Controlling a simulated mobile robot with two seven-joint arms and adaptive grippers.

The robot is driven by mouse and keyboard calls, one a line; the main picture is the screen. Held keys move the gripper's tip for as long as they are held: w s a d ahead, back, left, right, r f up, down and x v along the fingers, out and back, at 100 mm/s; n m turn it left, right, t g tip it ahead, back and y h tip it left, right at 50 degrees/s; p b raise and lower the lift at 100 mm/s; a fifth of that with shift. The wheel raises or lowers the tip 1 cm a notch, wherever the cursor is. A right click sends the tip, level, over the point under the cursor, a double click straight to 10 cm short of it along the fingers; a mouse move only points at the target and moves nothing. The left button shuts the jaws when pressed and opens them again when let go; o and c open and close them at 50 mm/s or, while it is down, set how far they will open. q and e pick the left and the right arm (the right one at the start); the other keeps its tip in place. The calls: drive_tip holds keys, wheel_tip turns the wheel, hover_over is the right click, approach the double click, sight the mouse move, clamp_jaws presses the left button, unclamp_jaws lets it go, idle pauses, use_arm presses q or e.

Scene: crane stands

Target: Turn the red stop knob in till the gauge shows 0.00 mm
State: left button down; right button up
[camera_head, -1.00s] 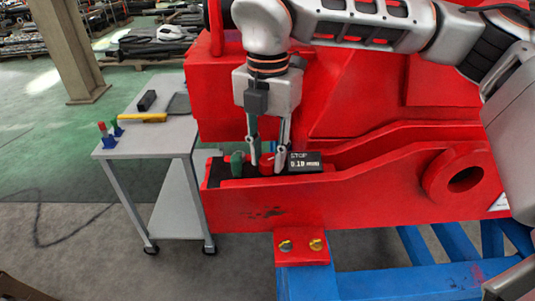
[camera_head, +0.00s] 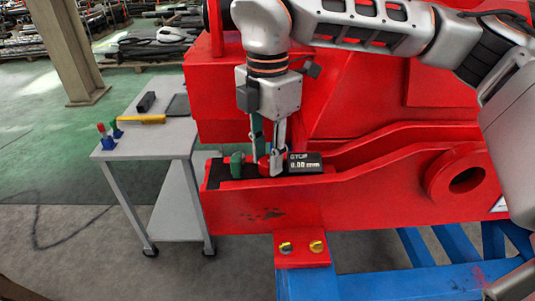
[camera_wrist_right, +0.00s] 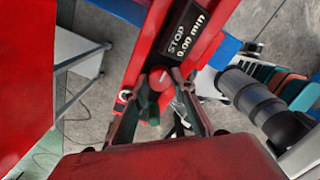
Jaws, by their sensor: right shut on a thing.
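The red stop knob (camera_head: 264,169) sits on the red beam between a green knob (camera_head: 237,160) and the dark gauge (camera_head: 304,163). The gauge reads 0.00 mm, and the same reading shows in the right wrist view (camera_wrist_right: 183,36). My right gripper (camera_head: 268,160) points down from above and is shut on the red knob. In the right wrist view the red knob's round top (camera_wrist_right: 160,78) lies between the two fingertips (camera_wrist_right: 159,84). The fingers partly hide the knob in the head view. My left gripper is not in view.
A grey wheeled cart (camera_head: 160,140) stands left of the red beam (camera_head: 350,205), with a yellow tool (camera_head: 142,120) and small items on it. A blue stand (camera_head: 400,285) lies below the beam. Open floor is at the lower left.

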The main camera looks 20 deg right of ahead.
sight(268, 161)
drive_tip(key=shift+r, duration=0.1)
drive_tip(key=o, duration=1.1)
wheel_tip(268, 161, up, 12)
drive_tip(key=shift+f, duration=0.1)
